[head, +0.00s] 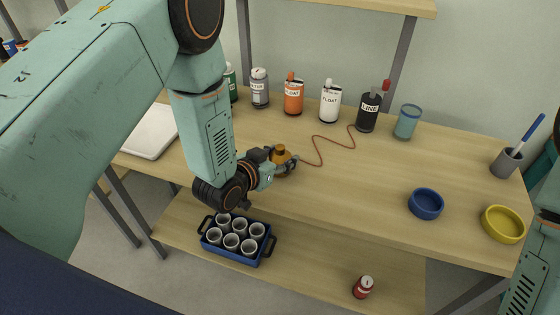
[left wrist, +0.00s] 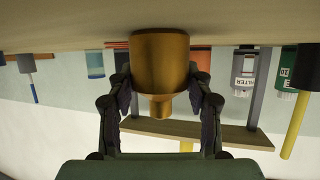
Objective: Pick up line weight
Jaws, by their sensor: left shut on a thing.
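The line weight is a brass-coloured piece with a wide round body and a narrower knob (head: 280,153). It stands near the middle of the wooden table, and an orange-brown cord (head: 320,150) runs from near it to the black LINE bottle (head: 368,112). My left gripper (head: 284,166) is shut on the weight. In the left wrist view, which is upside down, the weight (left wrist: 160,62) sits between both fingers (left wrist: 160,88), its wide end at the tabletop. I cannot tell whether it is touching. My right gripper is out of view.
Bottles stand along the back, including an orange FLOAT (head: 293,97) and a white FLOAT (head: 330,104), beside a teal cup (head: 407,122). A blue bowl (head: 426,205), yellow bowl (head: 503,224) and brush cup (head: 506,163) are at right. A blue crate (head: 213,247) is below.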

